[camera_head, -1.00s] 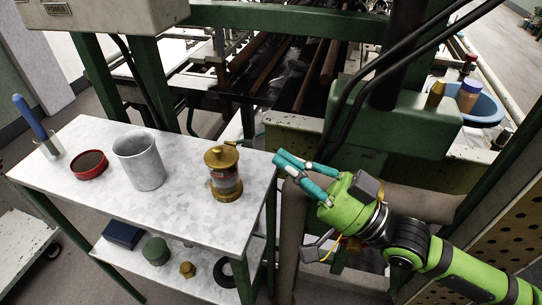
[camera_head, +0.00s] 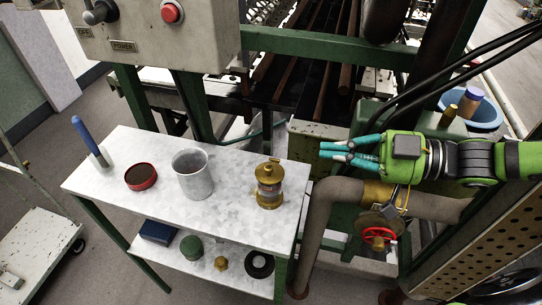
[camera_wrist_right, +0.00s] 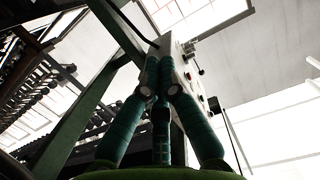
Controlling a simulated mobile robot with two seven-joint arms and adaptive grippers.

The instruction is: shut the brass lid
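A brass lid (camera_head: 269,168) with a small knob sits on top of a short glass-and-brass jar (camera_head: 270,190). The jar stands near the right end of a pale table. I cannot tell whether the lid is fully down. My right gripper (camera_head: 326,151) is to the right of the jar and apart from it. Its teal fingers point left and hold nothing. In the right wrist view the fingers (camera_wrist_right: 159,65) converge at their tips, with only machinery and ceiling beyond. My left gripper is not in view.
On the table (camera_head: 228,220) stand a metal cup (camera_head: 193,178), a red-rimmed dish (camera_head: 141,178) and a blue-handled tool (camera_head: 86,137). A lower shelf holds several small items. A thick pipe (camera_head: 322,215) and a red valve wheel (camera_head: 378,236) are right of the table.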

